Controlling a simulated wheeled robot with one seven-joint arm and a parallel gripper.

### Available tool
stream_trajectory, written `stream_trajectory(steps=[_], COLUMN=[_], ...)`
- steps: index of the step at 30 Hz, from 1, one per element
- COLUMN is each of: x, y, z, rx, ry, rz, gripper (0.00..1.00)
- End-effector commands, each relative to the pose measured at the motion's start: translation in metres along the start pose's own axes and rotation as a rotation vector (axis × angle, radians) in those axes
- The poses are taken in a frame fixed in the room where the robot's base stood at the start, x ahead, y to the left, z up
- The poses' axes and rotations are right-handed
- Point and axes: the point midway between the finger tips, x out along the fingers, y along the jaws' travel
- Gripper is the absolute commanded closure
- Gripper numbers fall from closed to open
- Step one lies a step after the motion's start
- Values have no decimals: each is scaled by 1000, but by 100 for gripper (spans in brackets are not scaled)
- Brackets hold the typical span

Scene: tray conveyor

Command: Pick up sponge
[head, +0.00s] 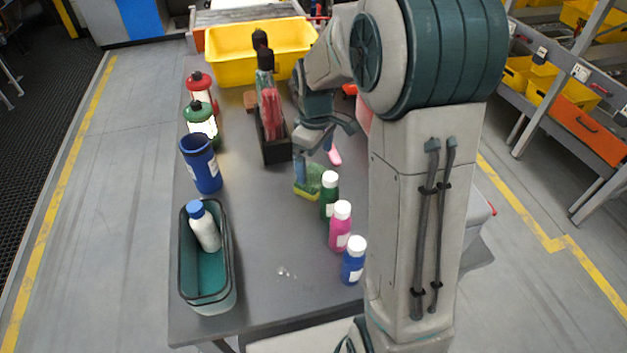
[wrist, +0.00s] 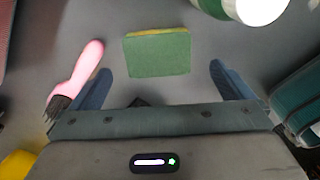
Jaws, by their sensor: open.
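The sponge, green with a yellow layer, lies on the grey table. In the wrist view the sponge (wrist: 158,55) is ahead of the fingertips, roughly between their lines, and nothing touches it. In the head view the sponge (head: 308,181) is just below my gripper (head: 315,160), beside a green bottle, and is partly covered by my gripper. In the wrist view my gripper (wrist: 160,85) is open and empty, with its two blue fingers spread wide.
A pink-handled brush (wrist: 80,72) lies close to the left finger. Green (head: 328,195), pink (head: 340,226) and blue (head: 353,262) bottles stand near the sponge. A black holder (head: 276,151), blue cup (head: 201,165) and teal bin (head: 208,302) stand left. The front table middle is mostly clear.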

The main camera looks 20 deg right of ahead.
Motion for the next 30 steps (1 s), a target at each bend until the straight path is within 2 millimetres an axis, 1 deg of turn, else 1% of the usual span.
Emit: stream_trajectory(steps=[1, 7, 12, 15, 18, 24, 25, 28, 29, 30], x=[5, 19, 45, 57, 62, 62, 62, 62, 62, 62], y=[0, 1, 3, 3, 4, 4, 4, 4, 4, 4], z=[0, 1, 1, 1, 1, 0, 0, 1, 1, 1], rx=[0, 1, 0, 0, 0, 0, 1, 1, 1, 1], ry=[-1, -2, -3, -2, 0, 1, 1, 1, 1, 1], rz=[-1, -2, -3, -2, 0, 1, 1, 1, 1, 1], gripper=[0, 0, 0, 0, 0, 0, 6, 33, 36, 36])
